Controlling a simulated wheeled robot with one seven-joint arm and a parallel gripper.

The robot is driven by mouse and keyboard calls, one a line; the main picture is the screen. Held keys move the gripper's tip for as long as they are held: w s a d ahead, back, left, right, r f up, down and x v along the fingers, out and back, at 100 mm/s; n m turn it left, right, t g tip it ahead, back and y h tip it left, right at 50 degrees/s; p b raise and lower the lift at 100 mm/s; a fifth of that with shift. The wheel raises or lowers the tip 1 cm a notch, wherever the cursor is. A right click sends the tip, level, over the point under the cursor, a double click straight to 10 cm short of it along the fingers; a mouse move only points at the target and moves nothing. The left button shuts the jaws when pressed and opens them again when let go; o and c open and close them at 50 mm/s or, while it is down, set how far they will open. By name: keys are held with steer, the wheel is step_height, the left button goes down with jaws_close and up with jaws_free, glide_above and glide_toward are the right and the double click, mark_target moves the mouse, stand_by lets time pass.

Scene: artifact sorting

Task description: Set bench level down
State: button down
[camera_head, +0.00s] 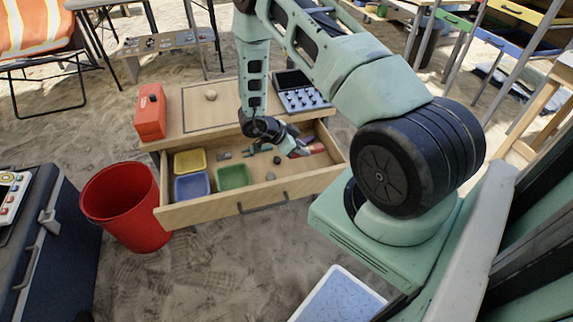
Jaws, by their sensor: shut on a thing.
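My gripper (300,152) reaches down into the right part of the open wooden drawer (250,199). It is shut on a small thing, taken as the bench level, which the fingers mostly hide. A red piece (318,148) and a purple piece (306,140) show right by the fingertips. I cannot tell whether either of them is the held thing or whether it touches the drawer floor.
The drawer holds yellow (190,161), blue (192,186) and green (233,176) trays and small loose stones (270,176). A red box (150,111) and a control panel (300,92) stand on the table top above. A red bucket (125,208) stands left of the drawer.

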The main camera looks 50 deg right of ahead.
mark_target(309, 165)
steer(key=shift+f+b, duration=0.3)
steer(key=shift+f, duration=2.7)
steer(key=shift+f, duration=0.1)
steer(key=c, duration=1.2)
jaws_free()
